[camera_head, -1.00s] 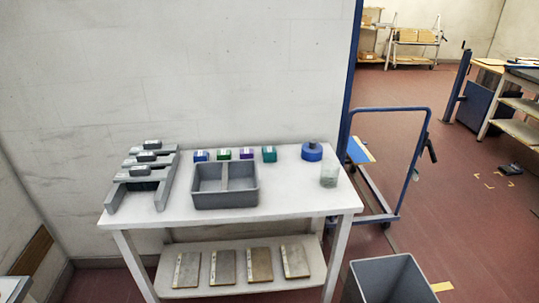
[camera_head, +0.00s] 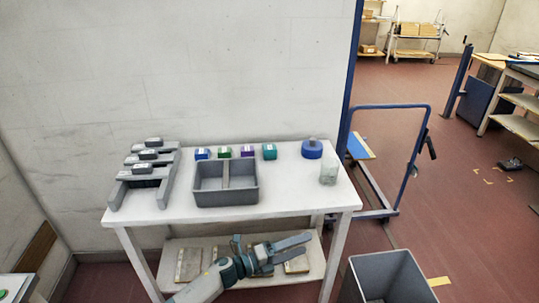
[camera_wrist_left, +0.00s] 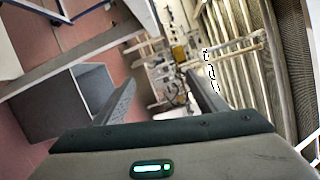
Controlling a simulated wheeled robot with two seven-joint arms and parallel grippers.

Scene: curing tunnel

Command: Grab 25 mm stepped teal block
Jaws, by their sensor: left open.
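A small teal block (camera_head: 269,152) stands at the back of the white table (camera_head: 290,188). It is right of a purple block (camera_head: 247,151) and left of a round blue item (camera_head: 312,149). Its steps and size are too small to make out. My left gripper (camera_head: 307,246) is open and empty, in front of the table and below its top, pointing right, apart from the block. Its two spread fingers also show in the left wrist view (camera_wrist_left: 163,95), where I cannot make out the teal block. My right gripper is not in view.
A grey divided bin (camera_head: 226,197) stands in front of the block row, with blue (camera_head: 202,154) and green (camera_head: 224,152) blocks behind it. A clear cup (camera_head: 328,174) stands right, a grey rack (camera_head: 145,178) left. A grey floor bin (camera_head: 390,275) is lower right.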

